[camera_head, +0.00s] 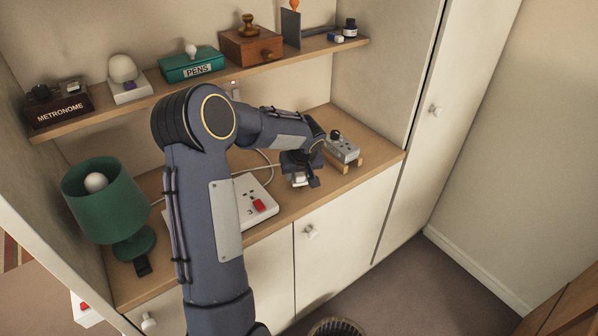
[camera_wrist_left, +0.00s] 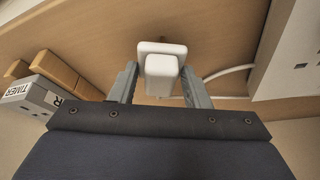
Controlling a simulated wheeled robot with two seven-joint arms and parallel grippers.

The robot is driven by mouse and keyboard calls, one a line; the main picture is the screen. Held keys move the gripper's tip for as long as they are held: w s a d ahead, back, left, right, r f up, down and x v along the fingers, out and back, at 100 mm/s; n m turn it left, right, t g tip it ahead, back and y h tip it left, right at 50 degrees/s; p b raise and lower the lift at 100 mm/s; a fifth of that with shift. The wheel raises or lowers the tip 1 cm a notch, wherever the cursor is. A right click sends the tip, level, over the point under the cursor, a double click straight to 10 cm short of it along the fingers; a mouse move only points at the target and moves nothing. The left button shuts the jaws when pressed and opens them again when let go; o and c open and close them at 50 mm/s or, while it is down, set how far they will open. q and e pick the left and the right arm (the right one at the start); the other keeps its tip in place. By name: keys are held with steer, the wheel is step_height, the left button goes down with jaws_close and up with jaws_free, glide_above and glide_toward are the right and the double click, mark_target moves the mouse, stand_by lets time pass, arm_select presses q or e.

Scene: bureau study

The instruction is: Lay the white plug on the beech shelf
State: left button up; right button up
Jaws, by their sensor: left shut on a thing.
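The white plug (camera_wrist_left: 160,66) sits between the two grey fingers of my left gripper (camera_wrist_left: 160,84), which is shut on it. In the head view my left gripper (camera_head: 300,170) hangs over the wooden worktop, with the white plug (camera_head: 298,180) at its lower side, partly hidden by the fingers. I cannot tell whether the plug touches the worktop. The wooden upper shelf (camera_head: 210,80), which looks like the beech shelf, runs along the back wall above and behind my left arm. My right gripper is not in view.
A white socket strip with a red switch (camera_head: 256,203) and a white cable lie left of the gripper. A grey timer (camera_head: 343,150) rests on wooden blocks to its right. A green lamp (camera_head: 103,197) stands left. The upper shelf carries a green pens box (camera_head: 190,66) and several other things.

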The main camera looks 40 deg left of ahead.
arm_select(q)
steer(key=shift+f+b, duration=0.15)
steer(key=shift+b, duration=0.2)
steer(key=o, duration=1)
steer(key=shift+r+p, duration=0.3)
steer(key=b+v, duration=0.1)
steer(key=v, duration=1)
steer(key=s+d+m+t+h, duration=0.1)
steer(key=s+d+m+h, duration=0.2)
steer(key=s+d, duration=0.7)
steer(key=s+d+m+t+h, duration=0.1)
steer(key=s+d+m+h, duration=0.3)
steer(key=s+d, duration=0.6)
steer(key=s+m, duration=0.1)
steer(key=s, duration=0.5)
steer(key=shift+m+t, duration=0.3)
steer(key=shift+t, duration=0.1)
steer(key=shift+f, duration=0.1)
